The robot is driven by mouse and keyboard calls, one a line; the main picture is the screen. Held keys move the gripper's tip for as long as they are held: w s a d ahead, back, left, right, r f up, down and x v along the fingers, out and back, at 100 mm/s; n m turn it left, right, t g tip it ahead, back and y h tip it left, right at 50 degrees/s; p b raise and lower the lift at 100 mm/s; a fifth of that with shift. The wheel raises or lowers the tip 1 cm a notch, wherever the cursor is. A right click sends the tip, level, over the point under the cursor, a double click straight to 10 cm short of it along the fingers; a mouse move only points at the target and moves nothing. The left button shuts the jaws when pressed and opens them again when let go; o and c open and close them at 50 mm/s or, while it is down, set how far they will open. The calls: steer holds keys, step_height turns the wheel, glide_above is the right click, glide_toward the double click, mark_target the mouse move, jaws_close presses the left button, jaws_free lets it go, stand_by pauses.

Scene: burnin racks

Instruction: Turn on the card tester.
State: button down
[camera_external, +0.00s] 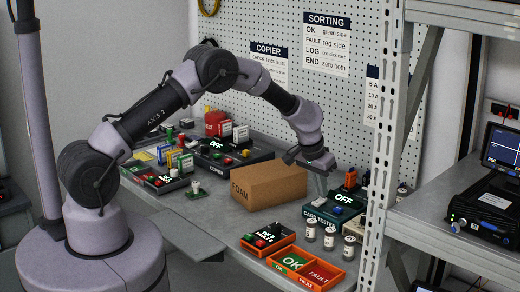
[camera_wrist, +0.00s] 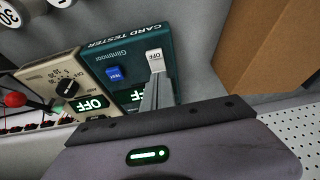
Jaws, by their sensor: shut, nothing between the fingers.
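The card tester (camera_external: 318,217) is a dark teal box at the right of the bench, with a lit OFF display. In the wrist view the card tester (camera_wrist: 132,45) shows a blue TEST button (camera_wrist: 114,73) and a pale rocker switch (camera_wrist: 155,58) marked OFF. The green display beside my fingers is partly hidden. My gripper (camera_external: 324,193) is shut and empty, pointing down over the card tester. In the wrist view my gripper's fingertips (camera_wrist: 157,78) overlap the near end of the switch; I cannot tell whether they touch it.
A cardboard FOAM box (camera_external: 268,187) stands just left of the tester. A beige device (camera_wrist: 50,78) with a knob and OFF display adjoins it. Several small jars (camera_external: 330,238) and an orange OK/FAULT tray (camera_external: 312,268) are in front. A perforated rack post (camera_external: 383,150) rises on the right.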

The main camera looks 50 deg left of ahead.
steer(key=shift+f, duration=0.1)
steer(key=shift+w+f+b, duration=0.2)
steer(key=shift+f+b, duration=0.1)
steer(key=shift+f, duration=0.2)
steer(key=shift+r, duration=0.15)
steer(key=shift+s, duration=0.15)
steer(key=shift+s, duration=0.65)
steer(key=shift+r, duration=0.15)
